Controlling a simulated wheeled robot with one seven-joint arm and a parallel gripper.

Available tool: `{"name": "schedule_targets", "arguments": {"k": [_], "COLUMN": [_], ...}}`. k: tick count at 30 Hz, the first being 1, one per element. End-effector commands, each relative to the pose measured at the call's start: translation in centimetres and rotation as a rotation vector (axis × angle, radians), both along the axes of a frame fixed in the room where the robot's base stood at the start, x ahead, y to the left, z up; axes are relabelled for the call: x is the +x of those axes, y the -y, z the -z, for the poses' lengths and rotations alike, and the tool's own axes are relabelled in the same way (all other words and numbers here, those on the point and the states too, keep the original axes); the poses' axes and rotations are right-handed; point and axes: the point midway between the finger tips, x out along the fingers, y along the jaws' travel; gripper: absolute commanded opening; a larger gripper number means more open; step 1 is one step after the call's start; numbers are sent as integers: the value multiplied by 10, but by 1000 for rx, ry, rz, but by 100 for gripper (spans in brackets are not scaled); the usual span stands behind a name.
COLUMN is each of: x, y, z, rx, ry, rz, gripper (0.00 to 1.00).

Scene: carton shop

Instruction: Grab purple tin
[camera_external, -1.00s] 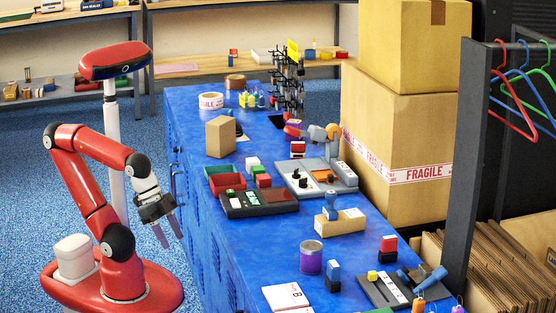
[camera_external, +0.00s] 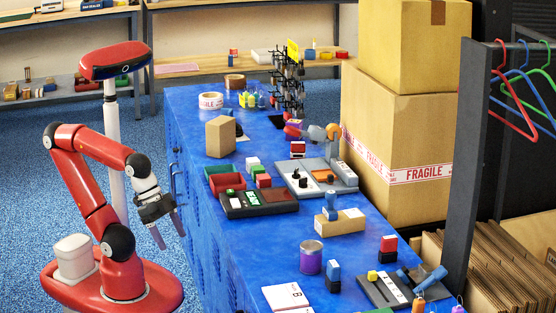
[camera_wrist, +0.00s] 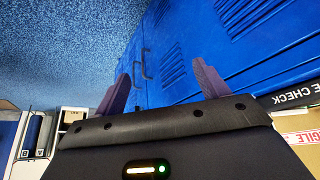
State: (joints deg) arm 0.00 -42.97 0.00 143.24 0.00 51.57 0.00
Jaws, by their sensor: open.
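The purple tin (camera_external: 311,257) stands upright on the blue cabinet top (camera_external: 262,245), toward its near end. It has a paler top and does not show in the wrist view. My gripper (camera_external: 169,241) hangs beside the cabinet's left side, below the top's level and well to the left of the tin. Its two fingers are apart and empty. In the wrist view my gripper (camera_wrist: 162,85) faces the blue cabinet doors (camera_wrist: 175,50), with nothing between the fingers.
A black-and-red device (camera_external: 258,201) lies farther back. Large cartons (camera_external: 395,150) stand along the right side. Bare blue surface lies left of the tin.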

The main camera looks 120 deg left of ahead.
Motion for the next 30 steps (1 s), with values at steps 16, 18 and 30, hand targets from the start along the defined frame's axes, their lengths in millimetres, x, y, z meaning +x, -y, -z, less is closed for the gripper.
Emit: {"name": "schedule_targets", "arguments": {"k": [16, 18, 30], "x": [64, 98, 294], "y": [-4, -7, -22], "z": [-59, -82, -148], "rx": [-34, -46, -60], "ry": [-19, -30, -79], "rz": [-33, -52, -163], "gripper": [76, 76, 76]}}
